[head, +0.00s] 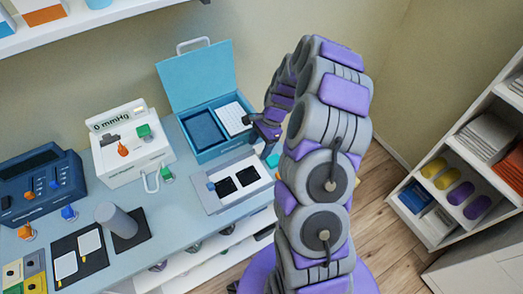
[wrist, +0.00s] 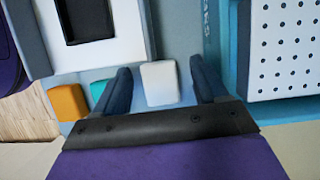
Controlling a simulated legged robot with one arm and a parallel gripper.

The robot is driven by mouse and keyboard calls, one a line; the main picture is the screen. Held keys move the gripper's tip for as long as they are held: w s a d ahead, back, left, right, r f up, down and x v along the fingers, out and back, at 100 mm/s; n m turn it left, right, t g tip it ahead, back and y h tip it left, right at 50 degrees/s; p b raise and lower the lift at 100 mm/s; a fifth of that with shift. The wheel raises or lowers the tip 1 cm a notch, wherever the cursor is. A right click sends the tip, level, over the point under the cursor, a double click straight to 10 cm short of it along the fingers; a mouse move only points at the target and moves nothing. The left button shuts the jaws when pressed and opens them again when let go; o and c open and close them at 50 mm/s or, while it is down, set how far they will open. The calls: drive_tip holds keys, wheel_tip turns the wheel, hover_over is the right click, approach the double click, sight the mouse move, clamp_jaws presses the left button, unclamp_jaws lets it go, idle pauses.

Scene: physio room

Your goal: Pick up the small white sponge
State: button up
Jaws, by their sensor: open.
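The small white sponge (wrist: 160,84) shows in the wrist view as a pale rounded block on the light blue bench. My gripper (wrist: 160,66) is open, with one dark finger on each side of the sponge in the picture. Small gaps show between the sponge and both fingers. I cannot tell how far the fingertips are above the bench. In the head view my gripper (head: 257,130) is at the bench's right end, in front of the blue case, and I cannot make out the sponge there.
An orange block (wrist: 68,102) and a teal block (wrist: 99,92) are left of the fingers in the wrist view. The open blue case (head: 203,157) with a white perforated panel (wrist: 284,45) stands close by. A white-grey tray (head: 213,200) with black recesses lies in front of it.

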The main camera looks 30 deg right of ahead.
drive_tip(key=shift+a, duration=0.6)
drive_tip(key=d, duration=0.2)
drive_tip(key=shift+d+f, duration=0.15)
drive_tip(key=shift+d, duration=0.25)
drive_tip(key=c, duration=0.4)
drive_tip(key=shift+d, duration=0.25)
drive_tip(key=shift+c, duration=1.3)
drive_tip(key=shift+a, duration=1.05)
drive_tip(key=c, duration=0.5)
drive_tip(key=shift+o, duration=0.2)
drive_tip(key=shift+d, duration=0.4)
